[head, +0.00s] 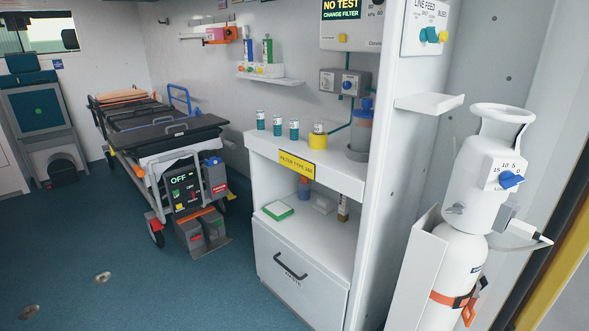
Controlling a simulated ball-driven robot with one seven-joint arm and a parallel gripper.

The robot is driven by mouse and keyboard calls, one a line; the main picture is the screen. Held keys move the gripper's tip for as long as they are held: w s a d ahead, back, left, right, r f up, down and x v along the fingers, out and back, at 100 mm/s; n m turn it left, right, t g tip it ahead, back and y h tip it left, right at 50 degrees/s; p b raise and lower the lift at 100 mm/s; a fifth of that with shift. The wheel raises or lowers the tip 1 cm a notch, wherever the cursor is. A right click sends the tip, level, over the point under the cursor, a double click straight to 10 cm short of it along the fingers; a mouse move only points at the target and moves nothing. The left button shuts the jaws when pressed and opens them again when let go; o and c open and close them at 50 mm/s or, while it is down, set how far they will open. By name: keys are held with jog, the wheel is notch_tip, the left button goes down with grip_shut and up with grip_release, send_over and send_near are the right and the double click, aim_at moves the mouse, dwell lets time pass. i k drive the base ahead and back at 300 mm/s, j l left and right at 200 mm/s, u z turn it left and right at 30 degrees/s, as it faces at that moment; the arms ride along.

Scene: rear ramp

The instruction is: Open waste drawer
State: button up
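The waste drawer (312,299) is the white front at the bottom of the white cabinet, in the lower middle of the head view. It carries a dark bar handle (289,267) and a small label below it that seems to read "WASTE". The drawer front looks flush with the cabinet, so it appears closed. Its lower edge is cut off by the bottom of the picture. My gripper is not in view.
An oxygen cylinder (460,262) in a white holder stands right of the cabinet, beside a white upright panel (397,170). A wheeled stretcher (150,135) stands at the back left. Blue floor (150,280) is clear left of the drawer.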

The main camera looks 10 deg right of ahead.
aim_at(321, 301)
jog(key=i+j, duration=0.1)
jog(key=i, duration=1.6)
